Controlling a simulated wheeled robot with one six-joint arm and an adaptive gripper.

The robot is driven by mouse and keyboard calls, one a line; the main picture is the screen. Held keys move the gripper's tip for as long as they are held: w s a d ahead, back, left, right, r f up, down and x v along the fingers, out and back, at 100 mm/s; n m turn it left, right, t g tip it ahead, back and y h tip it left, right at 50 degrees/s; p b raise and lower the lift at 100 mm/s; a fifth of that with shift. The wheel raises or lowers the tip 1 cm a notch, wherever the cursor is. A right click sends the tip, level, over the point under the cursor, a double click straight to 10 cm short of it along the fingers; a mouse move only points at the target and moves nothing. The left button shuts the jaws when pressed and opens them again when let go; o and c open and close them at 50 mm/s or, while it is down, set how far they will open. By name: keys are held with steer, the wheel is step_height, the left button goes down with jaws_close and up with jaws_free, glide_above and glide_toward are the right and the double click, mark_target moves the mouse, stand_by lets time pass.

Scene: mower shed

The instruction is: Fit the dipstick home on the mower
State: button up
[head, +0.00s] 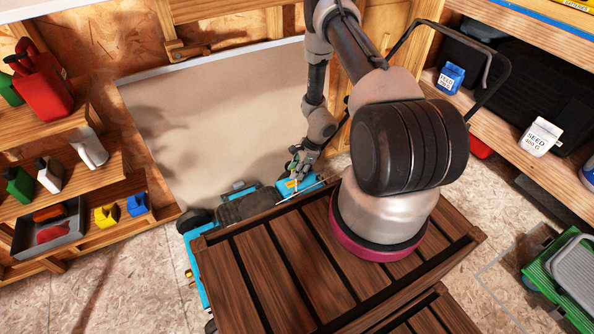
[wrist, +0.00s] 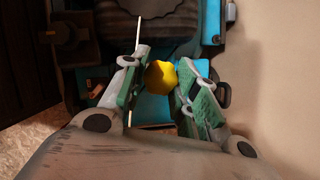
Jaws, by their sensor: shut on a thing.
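The blue mower (head: 292,187) stands behind the slatted wooden crate in the head view, which hides much of it. My gripper (head: 300,165) is low over its blue part. In the wrist view my gripper (wrist: 160,88) has its green-padded fingers on either side of a yellow knob, which I take to be the dipstick's head (wrist: 161,74). The blue mower body (wrist: 155,107) is beyond it. A thin pale rod (wrist: 139,35) runs beside the left finger; whether it joins the knob is unclear. The dipstick's lower end and its opening cannot be made out.
The slatted wooden crate (head: 290,265) fills the front, close to my arm. A shelf (head: 75,185) with cans and bottles is at left. Another shelf (head: 495,125) with boxes is at right. The mower's black handle (head: 490,75) rises near my arm.

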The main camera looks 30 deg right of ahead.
step_height(320, 180, down, 12)
stand_by(4.8)
steer(key=o, duration=1)
steer(key=shift+o, duration=0.2)
steer(key=v, duration=1.2)
steer(key=shift+a, duration=0.1)
